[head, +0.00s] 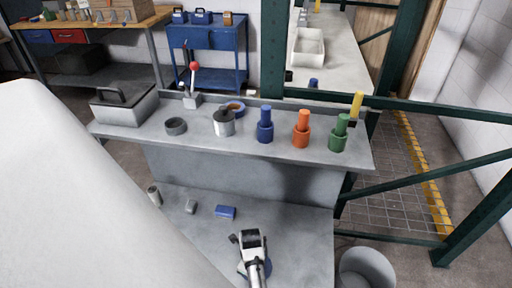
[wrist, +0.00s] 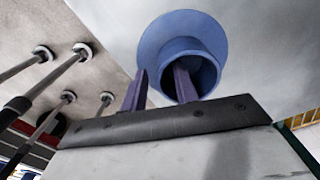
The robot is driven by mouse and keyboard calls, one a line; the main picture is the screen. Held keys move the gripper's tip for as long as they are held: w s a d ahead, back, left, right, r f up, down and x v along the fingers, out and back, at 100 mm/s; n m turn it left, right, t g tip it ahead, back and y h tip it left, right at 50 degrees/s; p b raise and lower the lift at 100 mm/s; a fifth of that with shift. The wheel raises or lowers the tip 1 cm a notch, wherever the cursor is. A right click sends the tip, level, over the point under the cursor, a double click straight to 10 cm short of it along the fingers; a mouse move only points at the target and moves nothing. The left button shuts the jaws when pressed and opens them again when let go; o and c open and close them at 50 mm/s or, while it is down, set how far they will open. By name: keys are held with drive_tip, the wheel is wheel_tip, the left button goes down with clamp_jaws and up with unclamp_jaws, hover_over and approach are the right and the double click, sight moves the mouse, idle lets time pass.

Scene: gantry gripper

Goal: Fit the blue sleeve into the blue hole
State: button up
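My gripper (head: 238,238) is above the lower grey bench at the front in the head view. Its tips are too small to read there. In the wrist view a blue flanged sleeve-like piece (wrist: 180,28) shows its round opening. One finger of my gripper (wrist: 160,88) overlaps that opening, and the other is beside it at the left. The fingers are apart; whether they touch the piece is unclear. A stepped blue piece (head: 265,126) stands upright on the raised shelf, apart from my gripper. I cannot make out which blue part has the hole.
Orange (head: 302,130) and green (head: 339,134) stepped pieces stand on the shelf (head: 205,150). A grey cup (head: 224,124) and dark ring (head: 175,126) are left of them. A blue block (head: 225,212) lies on the bench. Green frame bars (head: 425,168) are at right.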

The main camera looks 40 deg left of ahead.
drive_tip(key=shift+f, duration=0.2)
clamp_jaws()
drive_tip(key=shift+r, duration=0.1)
